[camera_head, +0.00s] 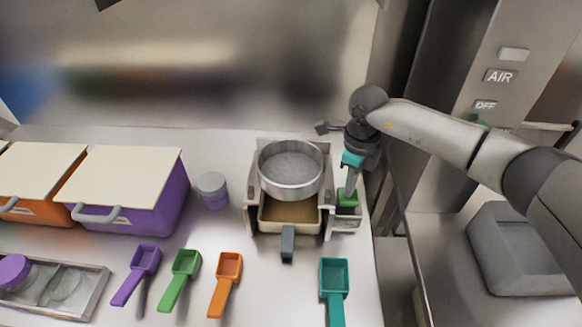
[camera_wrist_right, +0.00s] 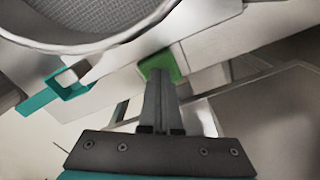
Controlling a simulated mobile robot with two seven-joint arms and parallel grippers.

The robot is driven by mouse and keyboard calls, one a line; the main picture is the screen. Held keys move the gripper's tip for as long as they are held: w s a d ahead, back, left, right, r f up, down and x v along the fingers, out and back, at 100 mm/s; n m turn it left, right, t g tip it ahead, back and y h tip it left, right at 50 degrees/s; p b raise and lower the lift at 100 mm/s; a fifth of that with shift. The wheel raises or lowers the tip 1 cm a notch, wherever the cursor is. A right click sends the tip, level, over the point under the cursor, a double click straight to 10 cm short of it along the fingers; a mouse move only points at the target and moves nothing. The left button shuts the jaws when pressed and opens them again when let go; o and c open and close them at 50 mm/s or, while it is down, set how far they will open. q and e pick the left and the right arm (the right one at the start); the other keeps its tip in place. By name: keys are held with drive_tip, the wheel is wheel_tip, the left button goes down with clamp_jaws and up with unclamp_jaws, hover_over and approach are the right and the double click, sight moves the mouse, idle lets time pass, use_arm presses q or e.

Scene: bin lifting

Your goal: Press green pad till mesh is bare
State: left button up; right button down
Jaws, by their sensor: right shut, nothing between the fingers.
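The green pad (camera_head: 347,198) is on a small ledge at the right side of the sieve stand (camera_head: 252,208). It also shows in the right wrist view (camera_wrist_right: 160,66). My right gripper (camera_head: 350,190) points down at the pad, shut and empty, its fingertips at or just above it; I cannot tell whether they touch. The round sieve (camera_head: 290,168) sits on top of the stand, and its grey mesh shows with no clear heap on it. In the right wrist view, the mesh (camera_wrist_right: 90,12) also looks bare in the visible part. A tray (camera_head: 290,214) with brown contents is under the sieve. My left gripper is not in view.
A purple bin (camera_head: 150,215) and an orange bin (camera_head: 20,212), both lidded, stand at the left. A grey-purple jar (camera_head: 213,190) stands left of the stand. Purple (camera_head: 140,268), green (camera_head: 182,272), orange (camera_head: 227,275) and teal (camera_head: 334,280) scoops lie in front.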

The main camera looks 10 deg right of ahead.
drive_tip(key=shift+r, duration=0.2)
wheel_tip(320, 180, up, 6)
drive_tip(key=p, duration=0.4)
idle(0.4)
idle(0.4)
